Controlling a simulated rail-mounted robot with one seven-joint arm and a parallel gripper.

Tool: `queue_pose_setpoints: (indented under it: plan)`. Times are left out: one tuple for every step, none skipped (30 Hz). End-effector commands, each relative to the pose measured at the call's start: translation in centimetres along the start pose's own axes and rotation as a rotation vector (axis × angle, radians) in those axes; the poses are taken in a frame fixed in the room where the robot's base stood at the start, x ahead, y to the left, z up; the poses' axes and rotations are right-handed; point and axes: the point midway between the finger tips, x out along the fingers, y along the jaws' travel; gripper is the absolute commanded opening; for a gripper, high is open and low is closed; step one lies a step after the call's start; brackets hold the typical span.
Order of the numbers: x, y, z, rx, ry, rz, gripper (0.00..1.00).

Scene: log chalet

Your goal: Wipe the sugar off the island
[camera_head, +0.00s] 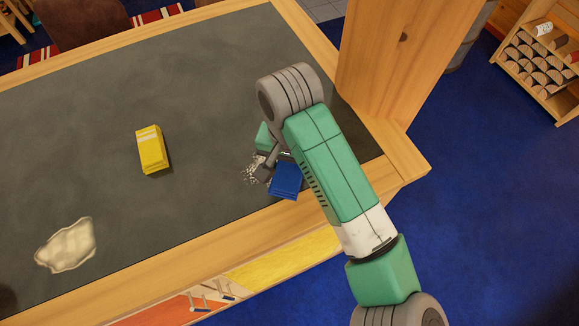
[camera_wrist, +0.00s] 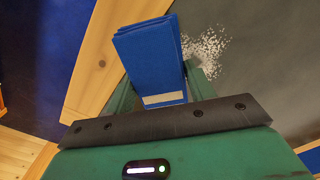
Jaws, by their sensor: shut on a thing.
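A scatter of white sugar grains (camera_head: 252,172) lies on the dark top of the island (camera_head: 205,75), near its right front corner. It also shows in the wrist view (camera_wrist: 209,45), just right of the cloth. My gripper (camera_wrist: 162,88) is shut on a folded blue cloth (camera_head: 286,180) with a pale band, which fills the wrist view's middle (camera_wrist: 148,50). In the head view my gripper (camera_head: 272,158) is partly hidden by my arm. The cloth is beside the sugar, near the wooden edge. Whether it touches the top is unclear.
A folded yellow cloth (camera_head: 152,149) lies on the island's middle. A cream-coloured puddle (camera_head: 68,246) is at the front left. A thick wooden post (camera_head: 400,50) rises at the right back corner. The top between the yellow cloth and the sugar is clear.

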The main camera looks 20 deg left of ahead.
Motion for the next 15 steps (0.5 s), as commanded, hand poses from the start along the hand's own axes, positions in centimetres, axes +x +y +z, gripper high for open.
queue_pose_setpoints:
  plan:
    - [-0.5, 0.0, 0.0, -0.001, 0.001, 0.000, 0.32]
    - [-0.7, 0.0, 0.0, -0.001, 0.000, 0.001, 0.32]
    - [-1.1, 0.0, 0.0, -0.001, 0.001, 0.000, 0.32]
    - [-1.3, 0.0, 0.0, 0.000, 0.001, 0.000, 0.32]
    - [-1.6, 0.0, 0.0, 0.000, 0.001, 0.000, 0.32]
    - [-1.8, 0.0, 0.0, 0.000, 0.001, 0.001, 0.32]
    - [-2.0, 0.0, 0.0, 0.000, 0.000, 0.001, 0.32]
    - [-2.2, 0.0, 0.0, 0.000, 0.000, 0.001, 0.32]
    - [-2.4, 0.0, 0.0, 0.001, 0.001, 0.000, 0.32]
    - [-2.5, 0.0, 0.0, 0.001, 0.001, 0.000, 0.32]
    - [-2.6, 0.0, 0.0, 0.001, 0.001, 0.000, 0.32]
    - [-2.7, 0.0, 0.0, 0.000, 0.000, 0.000, 0.32]
    - [-2.8, 0.0, 0.0, 0.000, 0.000, 0.000, 0.32]
    - [-2.8, 0.0, 0.0, 0.000, 0.000, 0.000, 0.32]
    - [-2.9, 0.0, 0.0, 0.000, 0.000, 0.000, 0.32]
